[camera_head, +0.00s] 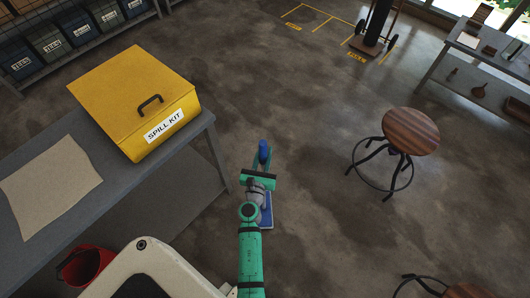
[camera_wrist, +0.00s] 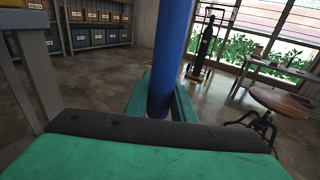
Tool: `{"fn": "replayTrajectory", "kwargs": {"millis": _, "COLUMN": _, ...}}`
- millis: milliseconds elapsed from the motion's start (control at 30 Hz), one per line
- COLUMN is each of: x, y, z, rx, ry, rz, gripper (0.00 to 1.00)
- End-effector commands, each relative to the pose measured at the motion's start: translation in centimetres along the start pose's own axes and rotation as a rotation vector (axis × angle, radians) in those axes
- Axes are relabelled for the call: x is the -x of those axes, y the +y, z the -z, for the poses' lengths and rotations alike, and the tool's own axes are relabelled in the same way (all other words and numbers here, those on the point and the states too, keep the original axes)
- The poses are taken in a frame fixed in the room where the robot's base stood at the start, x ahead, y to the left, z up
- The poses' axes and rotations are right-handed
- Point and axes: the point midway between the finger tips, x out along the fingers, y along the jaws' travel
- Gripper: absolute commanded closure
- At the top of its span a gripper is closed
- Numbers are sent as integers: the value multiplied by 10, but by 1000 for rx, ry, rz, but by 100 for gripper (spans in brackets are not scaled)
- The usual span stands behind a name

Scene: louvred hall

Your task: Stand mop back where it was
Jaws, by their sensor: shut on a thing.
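The mop (camera_head: 264,152) shows its blue handle end-on in the head view, with a flat blue part (camera_head: 266,212) low beside my arm. In the wrist view the blue handle (camera_wrist: 172,55) runs upright between my green fingers. My gripper (camera_head: 260,176) is shut around the handle; it also shows in the wrist view (camera_wrist: 160,102). My arm hides part of the mop, and I cannot tell whether its foot touches the floor.
A grey table (camera_head: 205,122) with a yellow spill kit box (camera_head: 125,88) stands close on the left. A red bucket (camera_head: 84,265) is below it. A wooden stool (camera_head: 411,130) stands right. Yellow-outlined floor bays (camera_head: 312,12) and a hand truck (camera_head: 372,40) are at the back. Floor between is clear.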

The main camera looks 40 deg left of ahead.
Motion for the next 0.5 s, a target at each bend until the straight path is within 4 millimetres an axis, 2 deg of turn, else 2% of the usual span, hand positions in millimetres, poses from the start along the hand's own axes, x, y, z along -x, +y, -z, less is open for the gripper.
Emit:
{"fn": "replayTrajectory", "kwargs": {"millis": 167, "x": -1, "y": 0, "z": 9, "rx": 2, "ry": -1, "rz": 1, "gripper": 100}}
{"fn": "replayTrajectory", "kwargs": {"millis": 500, "x": -2, "y": 1, "z": 39, "rx": 2, "ry": -1, "rz": 0, "gripper": 100}}
